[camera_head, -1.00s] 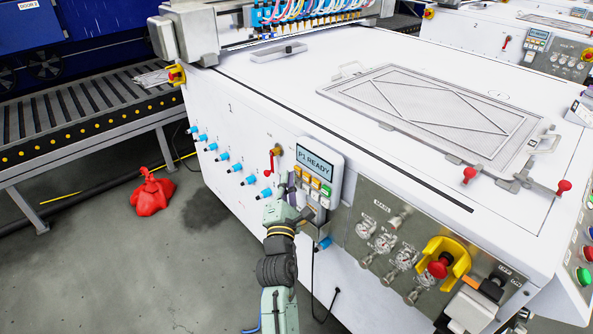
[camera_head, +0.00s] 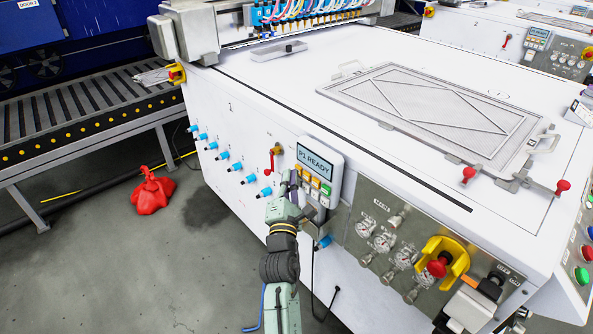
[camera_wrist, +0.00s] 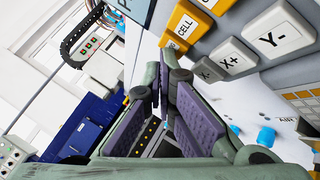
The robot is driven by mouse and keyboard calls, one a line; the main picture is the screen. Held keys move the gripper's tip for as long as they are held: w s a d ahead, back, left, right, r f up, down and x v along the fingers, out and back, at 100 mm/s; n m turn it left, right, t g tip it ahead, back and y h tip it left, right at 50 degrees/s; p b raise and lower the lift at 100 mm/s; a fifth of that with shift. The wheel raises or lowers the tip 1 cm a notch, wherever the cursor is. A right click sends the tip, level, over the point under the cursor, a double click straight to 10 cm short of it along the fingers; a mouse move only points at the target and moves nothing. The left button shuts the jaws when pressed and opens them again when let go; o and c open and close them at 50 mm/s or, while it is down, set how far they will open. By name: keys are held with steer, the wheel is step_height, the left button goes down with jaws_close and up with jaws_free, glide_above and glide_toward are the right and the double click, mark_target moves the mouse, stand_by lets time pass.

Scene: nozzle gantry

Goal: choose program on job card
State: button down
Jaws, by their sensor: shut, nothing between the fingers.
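The control panel (camera_head: 317,172) on the machine's front has a screen (camera_head: 314,161) reading "P1 READY". Orange, white and green keys sit below the screen. My gripper (camera_head: 291,184) is shut and empty, close to the left side of the panel keys. In the wrist view my gripper's fingertips (camera_wrist: 158,72) meet beside an orange key (camera_wrist: 187,24) marked "CELL". I cannot tell whether the fingers touch a key. No job card can be made out for certain.
A red-handled valve (camera_head: 274,160) and blue knobs (camera_head: 222,155) are left of the panel. Gauges (camera_head: 382,242) and a red emergency button in a yellow guard (camera_head: 440,265) are to its right. A red bag (camera_head: 152,193) lies on the floor.

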steer(key=shift+w+d, duration=0.15)
steer(key=shift+d, duration=0.1)
stand_by(0.3)
steer(key=shift+a, duration=0.1)
steer(key=shift+s+a, duration=0.65)
steer(key=shift+s, duration=0.1)
steer(key=s+a+b, duration=0.2)
steer(key=s+a, duration=0.1)
steer(key=shift+s+a+b, duration=0.25)
steer(key=shift+s+b, duration=0.05)
steer(key=shift+b, duration=0.1)
stand_by(0.5)
